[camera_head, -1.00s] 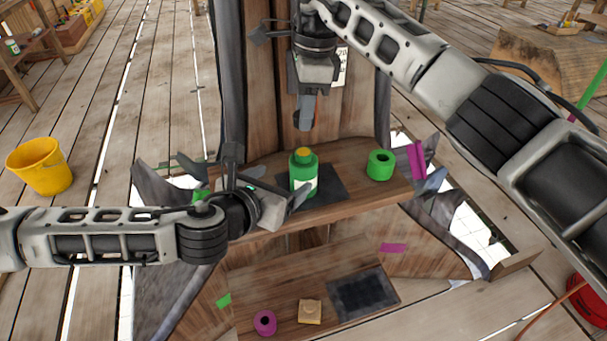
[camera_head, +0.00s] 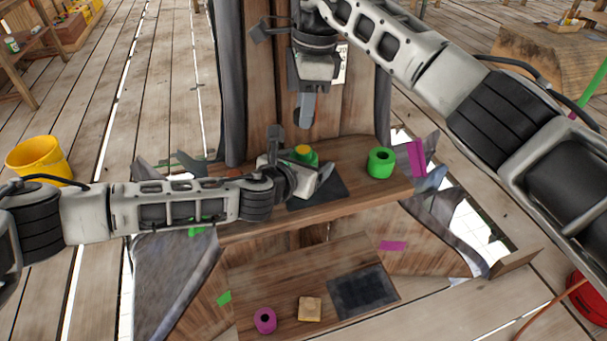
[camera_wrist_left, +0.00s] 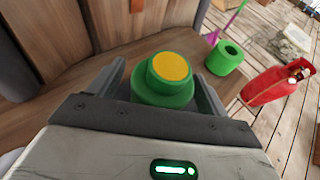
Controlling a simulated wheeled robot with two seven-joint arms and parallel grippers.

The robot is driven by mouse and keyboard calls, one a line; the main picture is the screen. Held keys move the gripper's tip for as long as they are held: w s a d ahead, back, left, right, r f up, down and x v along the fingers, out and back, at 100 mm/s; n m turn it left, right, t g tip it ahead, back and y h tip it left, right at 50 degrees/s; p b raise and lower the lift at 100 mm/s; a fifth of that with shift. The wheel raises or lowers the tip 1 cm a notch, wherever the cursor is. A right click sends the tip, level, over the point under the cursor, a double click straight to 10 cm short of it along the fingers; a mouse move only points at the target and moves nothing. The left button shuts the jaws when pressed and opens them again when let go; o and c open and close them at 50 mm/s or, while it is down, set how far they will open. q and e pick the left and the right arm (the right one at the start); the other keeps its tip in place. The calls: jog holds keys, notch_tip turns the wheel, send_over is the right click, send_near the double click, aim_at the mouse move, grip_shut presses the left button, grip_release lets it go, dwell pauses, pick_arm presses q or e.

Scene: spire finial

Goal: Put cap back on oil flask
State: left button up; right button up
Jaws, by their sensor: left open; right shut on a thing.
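The green oil flask (camera_head: 312,157) has a yellow top and stands upright on the upper wooden shelf. It also shows in the left wrist view (camera_wrist_left: 162,92), where its yellow top faces the camera. My left gripper (camera_wrist_left: 160,84) is open, with one finger on each side of the flask; contact cannot be told. In the head view the left gripper hides the flask's lower part. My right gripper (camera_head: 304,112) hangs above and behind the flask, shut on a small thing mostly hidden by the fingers. I cannot make out clearly whether it is the cap.
A green ring-shaped roll (camera_head: 381,163) stands right of the flask on the shelf. A dark mat (camera_head: 325,190) lies by the flask. Below are a magenta roll (camera_head: 265,321), a tan block (camera_head: 310,310) and a dark panel (camera_head: 362,292). A red cylinder (camera_wrist_left: 275,86) stands beyond the shelf.

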pick_arm(q)
jog(key=shift+w+d+f, duration=0.1)
jog(key=shift+w+d, duration=0.05)
jog(key=shift+w, duration=0.15)
jog(key=c, duration=1.5)
jog(key=shift+o, duration=0.2)
pick_arm(e)
send_over(302, 150)
jog(key=shift+w+d+f, duration=0.1)
jog(key=shift+f, duration=1.15)
jog(key=shift+d+f, duration=0.1)
jog(key=shift+f, duration=1.15)
jog(key=shift+f, duration=0.9)
jog(key=shift+f, duration=0.15)
